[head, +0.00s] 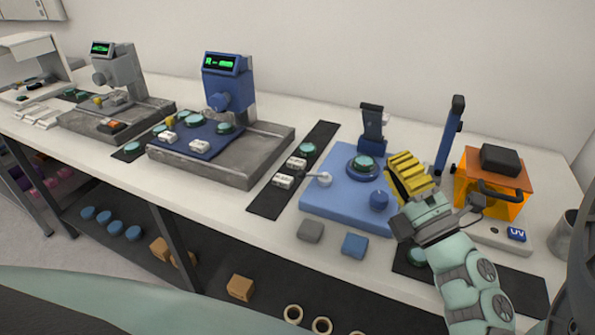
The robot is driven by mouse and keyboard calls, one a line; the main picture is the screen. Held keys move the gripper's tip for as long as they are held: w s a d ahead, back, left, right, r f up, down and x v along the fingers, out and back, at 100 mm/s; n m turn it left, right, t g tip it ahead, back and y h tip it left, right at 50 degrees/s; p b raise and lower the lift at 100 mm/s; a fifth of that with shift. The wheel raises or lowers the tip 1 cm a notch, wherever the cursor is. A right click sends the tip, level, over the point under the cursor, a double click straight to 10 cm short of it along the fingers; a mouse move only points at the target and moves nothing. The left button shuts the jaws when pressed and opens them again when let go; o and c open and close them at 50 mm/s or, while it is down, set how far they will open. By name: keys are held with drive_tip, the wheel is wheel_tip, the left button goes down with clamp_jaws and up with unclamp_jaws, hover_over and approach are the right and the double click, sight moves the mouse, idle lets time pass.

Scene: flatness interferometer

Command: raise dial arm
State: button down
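A light-blue instrument base (325,202) stands on the bench right of centre. It carries a round stage with a green disc (363,163), a dark upright post (372,125), a blue knob (379,200) and a pale ball-ended lever (318,180) at its left edge. A tall dark-blue arm (449,138) stands nearly upright behind my gripper; its lower end is hidden. I cannot tell for sure which part is the dial arm. My gripper (405,168), with yellow ribbed fingers, is over the right side of the base. Its finger opening and any contact are unclear.
An orange box (490,187) with a black top stands close right of my gripper, beside a grey cup (563,235). Grey and blue blocks (355,246) lie at the front. A black mat (265,200) with small parts and a blue-headed instrument (228,85) are left.

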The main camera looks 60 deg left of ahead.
sight(375, 115)
drive_tip(key=w+a+r+p, duration=0.1)
drive_tip(key=w+a, duration=0.1)
drive_tip(key=a, duration=0.4)
drive_tip(key=w+a+r+p, duration=0.1)
drive_tip(key=w+a+p, duration=0.1)
drive_tip(key=a, duration=0.3)
drive_tip(key=shift+w+a+n+h, duration=0.25)
drive_tip(key=shift+a+n+h, duration=0.05)
drive_tip(key=shift+a+n, duration=0.1)
drive_tip(key=shift+r, duration=0.15)
drive_tip(key=shift+w+a+r+m+p, duration=0.2)
drive_tip(key=shift+r+m+p, duration=0.15)
drive_tip(key=shift+p, duration=0.7)
